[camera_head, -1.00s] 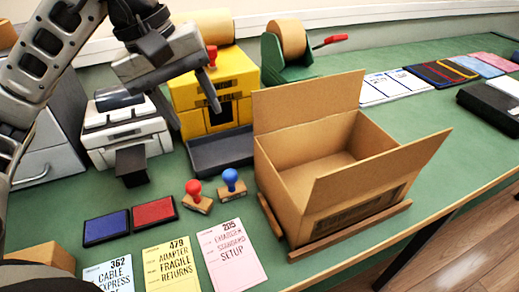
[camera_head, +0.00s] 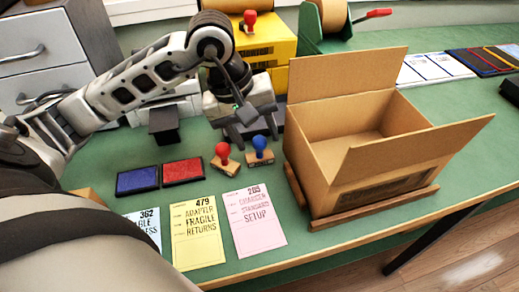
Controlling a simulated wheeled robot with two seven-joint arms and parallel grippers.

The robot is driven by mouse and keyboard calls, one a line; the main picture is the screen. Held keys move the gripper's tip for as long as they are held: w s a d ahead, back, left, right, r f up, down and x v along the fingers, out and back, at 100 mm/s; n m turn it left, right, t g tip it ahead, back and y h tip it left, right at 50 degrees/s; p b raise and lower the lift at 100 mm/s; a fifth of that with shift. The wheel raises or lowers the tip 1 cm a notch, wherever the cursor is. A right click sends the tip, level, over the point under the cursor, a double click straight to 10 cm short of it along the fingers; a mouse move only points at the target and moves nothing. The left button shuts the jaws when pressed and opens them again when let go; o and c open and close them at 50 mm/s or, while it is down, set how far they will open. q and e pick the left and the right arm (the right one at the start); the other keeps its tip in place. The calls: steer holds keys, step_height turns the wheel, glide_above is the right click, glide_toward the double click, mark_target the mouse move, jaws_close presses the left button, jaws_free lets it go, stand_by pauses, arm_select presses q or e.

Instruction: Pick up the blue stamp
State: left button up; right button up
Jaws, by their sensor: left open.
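The blue stamp (camera_head: 260,149) has a round blue knob on a wooden base and stands upright on the green table, left of the cardboard box. A red stamp (camera_head: 224,158) stands just left of it. My left gripper (camera_head: 256,143) is open and hangs above and behind the two stamps, its fingers pointing down toward them. It appears empty; whether a finger touches the blue stamp cannot be told. My right gripper is not in view.
An open cardboard box (camera_head: 400,160) on a wooden frame stands close on the right. Blue (camera_head: 137,181) and red (camera_head: 183,171) ink pads lie left of the stamps. Paper cards, including a pink one (camera_head: 254,222), lie in front. A yellow machine (camera_head: 270,45) stands behind.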

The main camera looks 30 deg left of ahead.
arm_select(q)
steer(key=shift+x, duration=0.8)
steer(key=c, duration=1)
steer(key=shift+a, duration=0.1)
steer(key=shift+c, duration=0.3)
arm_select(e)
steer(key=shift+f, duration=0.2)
arm_select(q)
steer(key=shift+r, duration=0.1)
